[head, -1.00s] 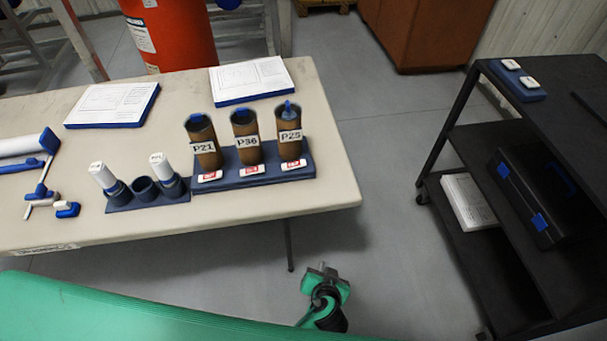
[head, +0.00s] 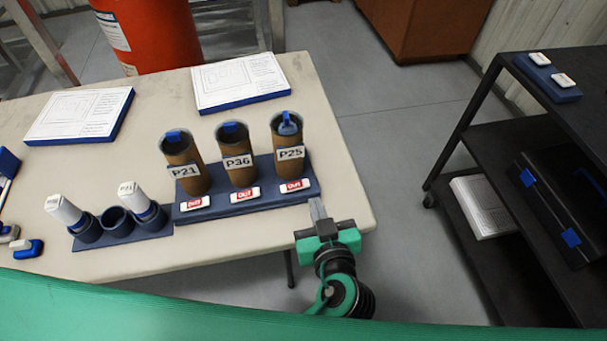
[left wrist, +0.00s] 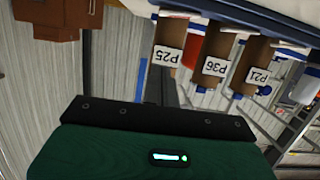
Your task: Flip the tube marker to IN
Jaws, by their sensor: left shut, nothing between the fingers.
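Three brown cardboard tubes labelled P21 (head: 184,160), P36 (head: 236,150) and P25 (head: 290,135) stand upright on a blue base (head: 218,208). In front of each lies a small white marker with a red OUT face: below P21 (head: 194,203), below P36 (head: 244,194) and below P25 (head: 294,186). My left gripper (head: 318,208) is shut and empty, just right of the base near the table's front right corner, apart from the markers. The left wrist view shows P25 (left wrist: 167,45), P36 (left wrist: 215,55) and P21 (left wrist: 255,65) upside down. My right gripper is not in view.
A blue holder (head: 150,232) with white-capped pieces stands left of the base. Two printed boards (head: 80,114) (head: 240,80) lie behind. A black cart (head: 500,135) with a case stands right, across open floor.

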